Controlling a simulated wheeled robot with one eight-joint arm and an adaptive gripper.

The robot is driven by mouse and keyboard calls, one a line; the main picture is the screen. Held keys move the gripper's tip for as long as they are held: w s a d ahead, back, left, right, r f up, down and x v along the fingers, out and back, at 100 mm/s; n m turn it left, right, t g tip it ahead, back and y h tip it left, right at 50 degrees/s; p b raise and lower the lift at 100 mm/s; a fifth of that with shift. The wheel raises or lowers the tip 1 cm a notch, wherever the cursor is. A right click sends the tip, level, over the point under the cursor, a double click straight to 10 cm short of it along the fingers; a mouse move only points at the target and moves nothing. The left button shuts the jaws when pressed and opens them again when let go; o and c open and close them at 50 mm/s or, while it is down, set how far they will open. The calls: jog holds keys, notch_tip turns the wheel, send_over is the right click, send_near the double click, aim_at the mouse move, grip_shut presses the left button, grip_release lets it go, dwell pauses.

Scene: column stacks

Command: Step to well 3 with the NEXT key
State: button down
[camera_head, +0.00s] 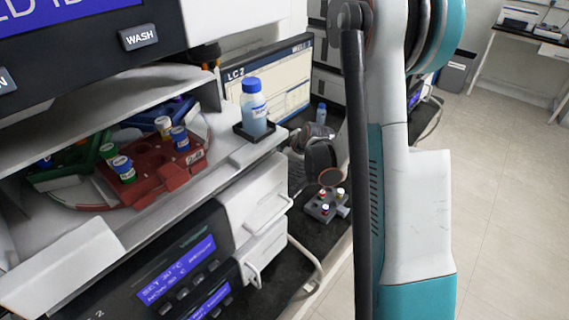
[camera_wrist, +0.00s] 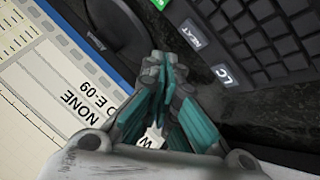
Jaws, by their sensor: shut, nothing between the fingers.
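I cannot tell how high the tips are above the bench. The monitor (camera_wrist: 50,95) shows "NONE" and "E-09" at the left. In the head view, the monitor (camera_head: 285,82) reads "LC 2"; its lower part and my gripper are hidden there.
A blue-capped bottle (camera_head: 254,108) stands in a black holder on the instrument shelf. A red rack (camera_head: 152,160) with vials is left of it. A small vial block (camera_head: 326,206) stands on the dark bench. Drawer handles (camera_head: 268,212) stick out below the shelf. Open floor lies at the right.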

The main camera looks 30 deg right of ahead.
jog(key=shift+r+p, duration=0.75)
jog(key=shift+r, duration=0.75)
jog(key=shift+f, duration=0.15)
dwell(0.4)
